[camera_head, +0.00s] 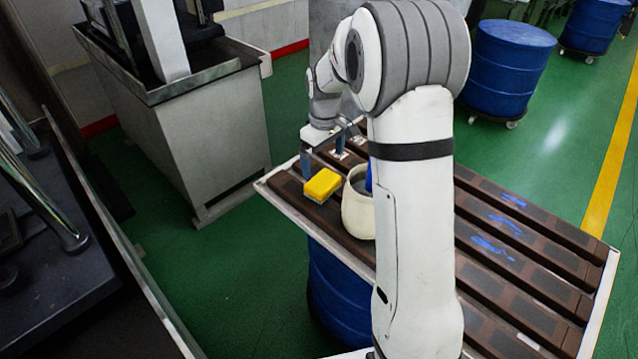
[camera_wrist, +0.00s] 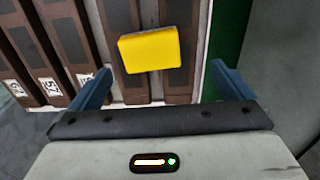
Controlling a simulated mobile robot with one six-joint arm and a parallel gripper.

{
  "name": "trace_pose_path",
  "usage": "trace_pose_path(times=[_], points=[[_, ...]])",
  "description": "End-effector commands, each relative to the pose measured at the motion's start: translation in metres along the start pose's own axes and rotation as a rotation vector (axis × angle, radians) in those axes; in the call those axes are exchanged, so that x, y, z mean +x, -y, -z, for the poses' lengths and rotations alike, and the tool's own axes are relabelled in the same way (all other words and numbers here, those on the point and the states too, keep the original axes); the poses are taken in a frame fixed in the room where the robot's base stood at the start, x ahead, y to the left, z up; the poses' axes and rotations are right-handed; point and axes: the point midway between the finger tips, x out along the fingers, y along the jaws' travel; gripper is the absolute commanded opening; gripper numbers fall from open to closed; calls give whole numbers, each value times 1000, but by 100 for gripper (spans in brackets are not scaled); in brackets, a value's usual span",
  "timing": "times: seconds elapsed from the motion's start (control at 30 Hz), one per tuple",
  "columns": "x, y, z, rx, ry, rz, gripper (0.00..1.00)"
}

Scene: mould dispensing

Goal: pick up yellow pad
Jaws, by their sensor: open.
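The yellow pad (camera_head: 322,185) lies on the brown slatted table top, close to its left corner, beside a cream pot. In the wrist view the yellow pad (camera_wrist: 150,49) sits ahead of the fingertips, roughly between their lines and a little left of centre. My gripper (camera_head: 322,150) is just behind the pad in the head view, with its blue fingers pointing down. In the wrist view my gripper (camera_wrist: 160,80) has its two blue fingers wide apart with nothing between them. The fingers appear apart from the pad.
The cream pot (camera_head: 358,212) with something blue in it stands right of the pad, partly hidden by my arm. The slatted table (camera_head: 520,240) has blue smears on its right part. Blue drums (camera_head: 508,65) and a grey machine stand beyond on the green floor.

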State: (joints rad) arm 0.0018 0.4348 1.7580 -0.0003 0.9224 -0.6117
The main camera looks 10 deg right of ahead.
Motion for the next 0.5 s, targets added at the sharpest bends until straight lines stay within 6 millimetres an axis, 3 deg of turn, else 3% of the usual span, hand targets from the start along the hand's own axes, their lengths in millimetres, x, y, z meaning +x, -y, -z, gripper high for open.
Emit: trace_pose_path(times=[0.03,0.2,0.5], points=[[14,-5,8,-21,8,6,100],[37,-14,22,-71,19,15,100],[67,-16,24,-82,23,18,100]])
